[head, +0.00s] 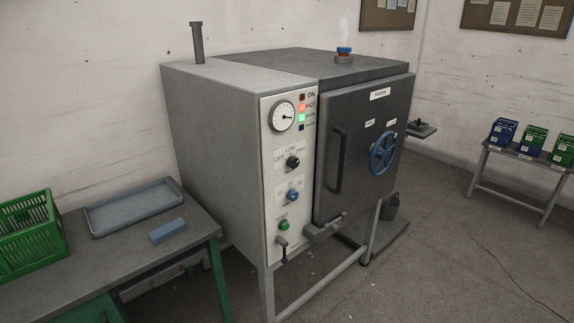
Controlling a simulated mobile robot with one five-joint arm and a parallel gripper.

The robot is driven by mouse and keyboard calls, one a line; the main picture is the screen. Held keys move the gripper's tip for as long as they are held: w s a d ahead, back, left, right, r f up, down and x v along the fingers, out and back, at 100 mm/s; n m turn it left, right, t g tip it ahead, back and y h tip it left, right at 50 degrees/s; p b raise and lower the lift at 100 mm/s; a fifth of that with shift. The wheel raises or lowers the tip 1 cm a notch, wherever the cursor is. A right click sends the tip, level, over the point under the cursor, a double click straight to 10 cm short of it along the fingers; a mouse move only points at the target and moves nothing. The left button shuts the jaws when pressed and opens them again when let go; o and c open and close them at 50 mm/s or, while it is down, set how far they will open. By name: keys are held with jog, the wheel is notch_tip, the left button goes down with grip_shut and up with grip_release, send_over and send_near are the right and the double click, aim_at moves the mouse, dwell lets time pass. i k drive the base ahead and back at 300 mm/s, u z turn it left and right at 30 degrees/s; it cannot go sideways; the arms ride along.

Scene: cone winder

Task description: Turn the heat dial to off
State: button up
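The heat dial (293,162) is a round black knob on the pale control panel (272,190) of a large grey machine (215,140). Labels reading OFF, LOW and HIGH stand around it, with OFF on its left, LOW above and HIGH on its right. A small light mark shows on the knob, seemingly on its right side, but it is too small to be sure of the setting. My gripper is not in view.
The panel also holds a round gauge (283,116), a blue knob (292,195), a green button (284,225) and a small lever (282,245). The dark door (360,130) with a blue handwheel (383,153) is shut.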

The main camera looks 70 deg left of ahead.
aim_at(293, 163)
jog(key=u, duration=0.85)
jog(key=k, duration=0.15)
jog(key=u, duration=2.4)
jog(key=i, duration=0.85)
jog(key=u, duration=0.2)
jog(key=k, duration=0.8)
jog(key=z, duration=0.2)
jog(key=i, duration=0.75)
